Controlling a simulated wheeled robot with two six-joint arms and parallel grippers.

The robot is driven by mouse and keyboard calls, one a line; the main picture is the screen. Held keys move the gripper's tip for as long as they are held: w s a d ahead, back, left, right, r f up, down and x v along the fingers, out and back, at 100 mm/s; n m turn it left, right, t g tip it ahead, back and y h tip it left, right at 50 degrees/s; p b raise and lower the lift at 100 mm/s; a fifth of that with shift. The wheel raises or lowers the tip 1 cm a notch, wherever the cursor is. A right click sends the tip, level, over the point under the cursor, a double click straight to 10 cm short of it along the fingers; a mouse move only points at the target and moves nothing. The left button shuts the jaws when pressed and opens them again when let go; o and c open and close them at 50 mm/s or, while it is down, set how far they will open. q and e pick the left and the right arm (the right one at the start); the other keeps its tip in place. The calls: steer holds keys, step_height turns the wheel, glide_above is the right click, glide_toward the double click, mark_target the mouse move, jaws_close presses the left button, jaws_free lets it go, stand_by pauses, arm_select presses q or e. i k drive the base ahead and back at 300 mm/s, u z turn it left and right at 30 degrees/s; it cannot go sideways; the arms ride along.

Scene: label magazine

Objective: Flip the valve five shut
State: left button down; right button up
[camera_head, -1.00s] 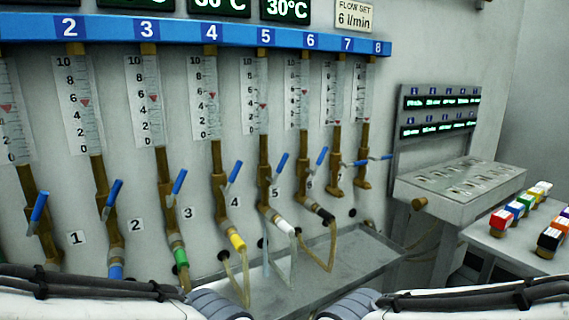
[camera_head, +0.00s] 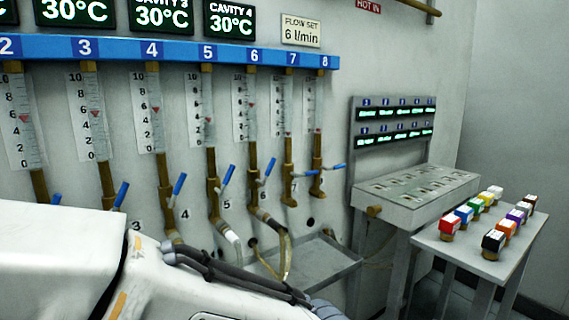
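Valve five has a blue lever (camera_head: 229,175) on a brass body (camera_head: 213,198) below flow tube 5 (camera_head: 207,110). The lever points up and slightly right, close to in line with the pipe. A white-ended hose fitting (camera_head: 232,238) hangs below it. The number 5 label (camera_head: 227,204) is on the wall beside it. My arm covers the lower left, and neither gripper shows. Nothing of mine is seen touching the lever.
Levers four (camera_head: 180,183) and six (camera_head: 267,168) also point up; lever eight (camera_head: 334,167) lies crosswise. A grey trough (camera_head: 320,262) sits below the valves. A slotted metal panel (camera_head: 415,190) and a table (camera_head: 470,252) with coloured blocks stand at the right.

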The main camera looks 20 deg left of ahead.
mark_target(230, 172)
steer(key=z, duration=0.05)
steer(key=k, duration=0.75)
steer(key=u, duration=0.75)
steer(key=i, duration=0.5)
